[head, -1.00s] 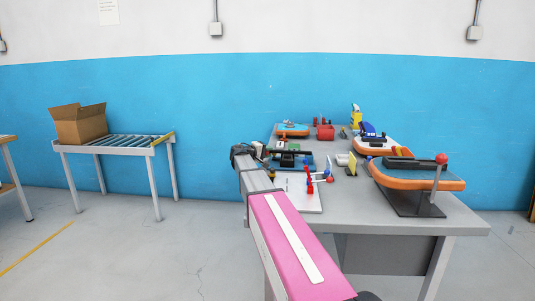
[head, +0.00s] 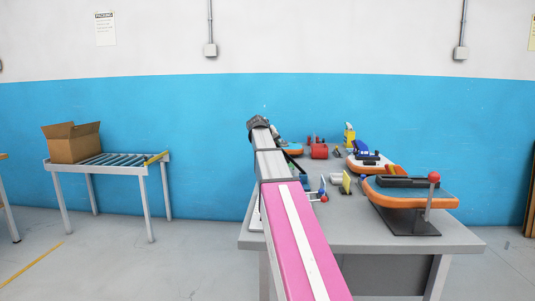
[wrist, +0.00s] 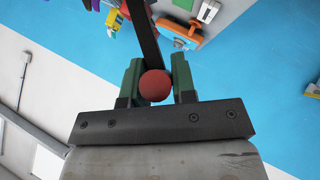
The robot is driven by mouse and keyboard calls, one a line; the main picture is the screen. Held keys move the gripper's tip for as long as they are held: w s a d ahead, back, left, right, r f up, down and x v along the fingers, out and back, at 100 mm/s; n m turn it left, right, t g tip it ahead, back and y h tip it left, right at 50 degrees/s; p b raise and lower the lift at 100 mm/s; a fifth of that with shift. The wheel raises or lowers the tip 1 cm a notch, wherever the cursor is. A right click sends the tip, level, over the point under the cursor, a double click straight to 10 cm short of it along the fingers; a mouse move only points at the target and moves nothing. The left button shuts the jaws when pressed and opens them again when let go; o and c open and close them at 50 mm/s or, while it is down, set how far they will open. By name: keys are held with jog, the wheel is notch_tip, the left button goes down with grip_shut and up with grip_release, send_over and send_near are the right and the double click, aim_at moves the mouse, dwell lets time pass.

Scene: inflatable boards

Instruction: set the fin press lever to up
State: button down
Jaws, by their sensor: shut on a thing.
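In the wrist view, the fin press lever is a dark flat bar (wrist: 146,38) ending in a red ball knob (wrist: 155,86). My gripper (wrist: 157,82) has its green-grey fingers on both sides of the knob end and is shut on the lever. In the head view, my gripper (head: 258,121) is raised above the left rear part of the grey worktable (head: 440,236). My arm hides most of the press and lever there, so the lever's exact angle cannot be told from that view.
A roller conveyor (head: 120,161) with a cardboard box (head: 72,143) is at left, with open floor between.

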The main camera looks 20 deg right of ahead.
jog(key=s+d+r+m+y, duration=0.1)
jog(key=s+d+r+y, duration=0.1)
jog(key=d, duration=0.4)
jog(key=s+d+r+m+t+y, duration=0.1)
jog(key=s+d+r+y, duration=0.2)
jog(key=d, duration=0.2)
jog(key=shift+d+r+m+t, duration=0.3)
jog(key=shift+d+m, duration=0.05)
jog(key=shift+m, duration=0.05)
jog(key=shift+d, duration=0.1)
jog(key=c, duration=0.9)
grip_release()
jog(key=shift+s+d, duration=0.1)
jog(key=v, duration=1.1)
